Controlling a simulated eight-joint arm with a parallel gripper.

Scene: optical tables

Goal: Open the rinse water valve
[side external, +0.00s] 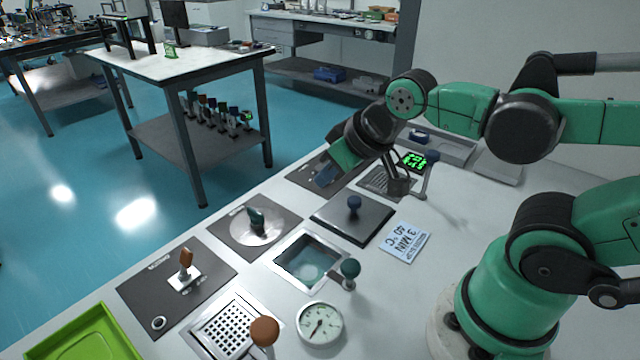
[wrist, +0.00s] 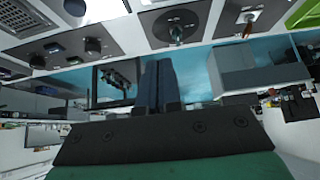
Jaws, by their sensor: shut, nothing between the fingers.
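My gripper (side external: 326,176) hangs over the far panel in the side view, with its two dark fingers (wrist: 158,84) together and empty in the wrist view. No readable label marks the rinse water valve. A teal handle (side external: 257,220) stands on a round silver plate; it also shows in the wrist view (wrist: 177,32). An orange handle (side external: 186,262) stands on a nearer dark panel and also shows in the wrist view (wrist: 248,24). Levers with a teal ball (side external: 350,268), an orange ball (side external: 264,331) and a blue ball (side external: 432,156) stand along the bench. My gripper appears apart from all of them.
A blue-knobbed lid (side external: 354,204), a square basin (side external: 306,262), a drain grate (side external: 234,328), a dial gauge (side external: 320,324) and a green tray (side external: 88,335) line the bench. A blue label card (side external: 405,242) lies flat. Open floor separates the bench from another table (side external: 185,54).

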